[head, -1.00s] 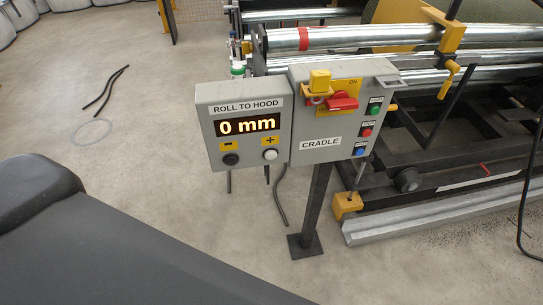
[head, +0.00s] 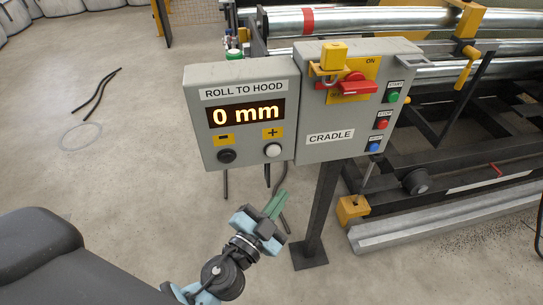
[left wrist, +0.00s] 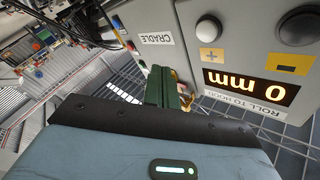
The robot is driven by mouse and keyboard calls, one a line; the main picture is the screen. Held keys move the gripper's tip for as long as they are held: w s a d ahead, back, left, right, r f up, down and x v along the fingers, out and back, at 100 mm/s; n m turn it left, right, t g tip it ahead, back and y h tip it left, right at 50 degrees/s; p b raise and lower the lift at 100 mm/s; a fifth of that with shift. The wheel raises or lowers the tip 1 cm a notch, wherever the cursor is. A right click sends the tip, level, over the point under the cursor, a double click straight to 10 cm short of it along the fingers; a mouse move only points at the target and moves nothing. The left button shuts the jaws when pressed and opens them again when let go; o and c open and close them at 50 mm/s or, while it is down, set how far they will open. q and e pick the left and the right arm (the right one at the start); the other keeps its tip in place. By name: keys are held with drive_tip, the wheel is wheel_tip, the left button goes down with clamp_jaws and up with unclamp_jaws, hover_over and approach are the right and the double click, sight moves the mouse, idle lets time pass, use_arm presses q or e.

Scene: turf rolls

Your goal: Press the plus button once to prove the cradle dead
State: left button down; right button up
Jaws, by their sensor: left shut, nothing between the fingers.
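The plus button is a round white button (head: 273,150) under a yellow plus label on the grey ROLL TO HOOD box (head: 192,105). The display (head: 246,114) reads 0 mm. A black minus button (head: 227,156) sits to its left. The white button also shows in the left wrist view (left wrist: 208,30), upside down. My left gripper (head: 277,203) is shut and empty, below the white button and apart from it. Its green fingers show in the left wrist view (left wrist: 166,87). The grey CRADLE box (head: 308,112) adjoins on the right. My right gripper is not in view.
The CRADLE box carries a red switch handle (head: 351,91), a yellow padlock (head: 334,57) and green, red and blue buttons. A dark post (head: 322,210) supports the boxes. The roller frame (head: 440,150) stands behind, at right. The floor at left is mostly clear.

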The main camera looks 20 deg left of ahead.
use_arm(q)
drive_tip(key=shift+w+d+r, duration=0.2)
drive_tip(key=shift+w+r, duration=0.15)
drive_tip(key=shift+r, duration=0.2)
drive_tip(key=shift+w, duration=0.1)
approach(280, 151)
drive_tip(key=w+d, duration=0.3)
drive_tip(key=w, duration=0.1)
drive_tip(key=shift+w+a+r, duration=0.2)
drive_tip(key=shift+w+a, duration=0.2)
drive_tip(key=shift+a, duration=0.15)
drive_tip(key=shift+w+a, duration=0.1)
idle(1.6)
drive_tip(key=shift+w+a, duration=0.1)
drive_tip(key=shift+w, duration=0.15)
drive_tip(key=shift+w+a, duration=0.25)
drive_tip(key=shift+w, duration=0.1)
idle(0.8)
drive_tip(key=shift+s, duration=0.15)
idle(0.3)
drive_tip(key=shift+s+d, duration=0.45)
drive_tip(key=shift+s, duration=0.15)
